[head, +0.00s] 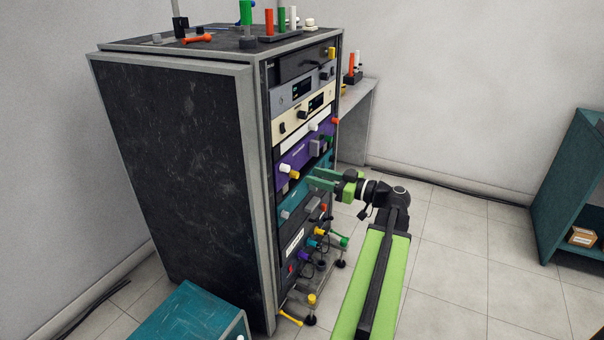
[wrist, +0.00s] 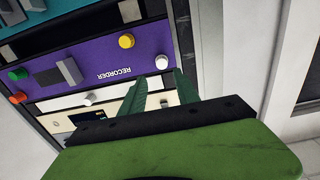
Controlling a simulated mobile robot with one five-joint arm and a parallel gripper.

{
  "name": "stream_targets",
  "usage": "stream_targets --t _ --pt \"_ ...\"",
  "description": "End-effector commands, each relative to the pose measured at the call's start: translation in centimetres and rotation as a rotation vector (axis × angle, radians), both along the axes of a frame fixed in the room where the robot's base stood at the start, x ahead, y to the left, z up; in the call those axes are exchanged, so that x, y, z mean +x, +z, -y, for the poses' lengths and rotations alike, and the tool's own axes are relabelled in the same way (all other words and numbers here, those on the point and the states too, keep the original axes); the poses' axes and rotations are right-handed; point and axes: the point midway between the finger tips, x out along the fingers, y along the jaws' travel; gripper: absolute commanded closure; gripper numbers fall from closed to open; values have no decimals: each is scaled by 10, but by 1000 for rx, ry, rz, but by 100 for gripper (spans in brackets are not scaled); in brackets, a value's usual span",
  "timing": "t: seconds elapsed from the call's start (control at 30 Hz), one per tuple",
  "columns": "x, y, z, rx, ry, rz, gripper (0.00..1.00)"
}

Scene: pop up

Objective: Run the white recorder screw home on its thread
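The white recorder screw (head: 285,167) is at the left end of the purple RECORDER panel (head: 293,152). It also shows in the wrist view (wrist: 161,61), where the panel appears upside down. I cannot tell how far it stands out from the panel. My gripper (head: 313,178) is in front of the rack, to the right of the screw in the head view. In the wrist view its two green fingers (wrist: 160,77) are spread with nothing between them. The screw appears just beyond the gap between the tips, apart from them.
A yellow knob (wrist: 126,41) sits close to the screw on the same panel. A white knob (wrist: 89,99) is on the neighbouring white strip. Red (wrist: 19,97) and green (wrist: 16,74) knobs are at the panel's far end. A teal box (head: 190,318) stands by the rack's base.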

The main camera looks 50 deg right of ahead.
Motion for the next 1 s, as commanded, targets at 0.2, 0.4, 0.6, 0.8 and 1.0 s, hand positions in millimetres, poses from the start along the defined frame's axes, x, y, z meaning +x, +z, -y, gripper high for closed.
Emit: stream_targets --t 0.2,0.4,0.6,0.8,1.0 --pt "34 0 -12 0 12 0 62" --pt "65 0 -22 0 17 0 62" --pt "90 0 -29 0 16 0 65" --pt "89 0 -29 0 16 0 91" --pt "89 0 -29 0 16 0 100"
